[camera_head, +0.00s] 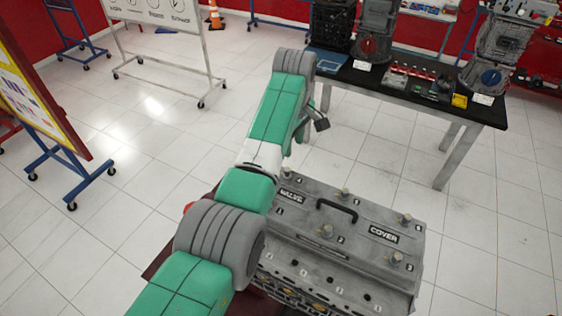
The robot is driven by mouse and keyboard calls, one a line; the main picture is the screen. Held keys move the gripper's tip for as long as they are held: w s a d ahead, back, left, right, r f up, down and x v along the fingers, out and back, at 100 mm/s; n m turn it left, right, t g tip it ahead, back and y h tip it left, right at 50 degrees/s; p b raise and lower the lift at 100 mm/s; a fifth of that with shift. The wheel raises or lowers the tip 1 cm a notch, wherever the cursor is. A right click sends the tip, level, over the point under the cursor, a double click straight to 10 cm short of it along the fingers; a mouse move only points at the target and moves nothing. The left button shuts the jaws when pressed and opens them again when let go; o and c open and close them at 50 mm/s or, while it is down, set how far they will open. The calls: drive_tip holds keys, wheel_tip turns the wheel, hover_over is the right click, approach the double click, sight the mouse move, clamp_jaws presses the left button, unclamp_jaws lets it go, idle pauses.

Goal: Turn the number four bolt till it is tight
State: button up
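The number four bolt (285,175) stands at the back left corner of the grey valve cover (372,216), beside a printed 4. Only part of it shows, close to my arm. My arm reaches over the left side of the engine, and its end (287,150) hangs over that back left corner. My own links hide most of my gripper, and I cannot see its fingertips or whether they touch the bolt. Other bolts on the cover are plainly in view: a back middle one (344,193), a back right one (406,218) and a front right one (396,258).
A black handle (337,209) rises from the cover's middle. Behind stands a black-topped table (420,101) with engine parts. A whiteboard (160,45) and a yellow-edged board (38,98) on wheeled stands are at the left. The tiled floor between them is clear.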

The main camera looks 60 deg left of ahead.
sight(287, 169)
drive_tip(key=shift+s+a+f+n, duration=0.1)
drive_tip(key=shift+s+f+n, duration=0.1)
drive_tip(key=shift+s, duration=0.2)
drive_tip(key=shift+s+a+f+n, duration=0.1)
drive_tip(key=shift+s+f, duration=0.05)
drive_tip(key=shift+s, duration=0.25)
drive_tip(key=shift+w+d+f, duration=0.1)
drive_tip(key=shift+f, duration=0.1)
wheel_tip(287, 169, down, 8)
drive_tip(key=shift+r, duration=0.25)
clamp_jaws()
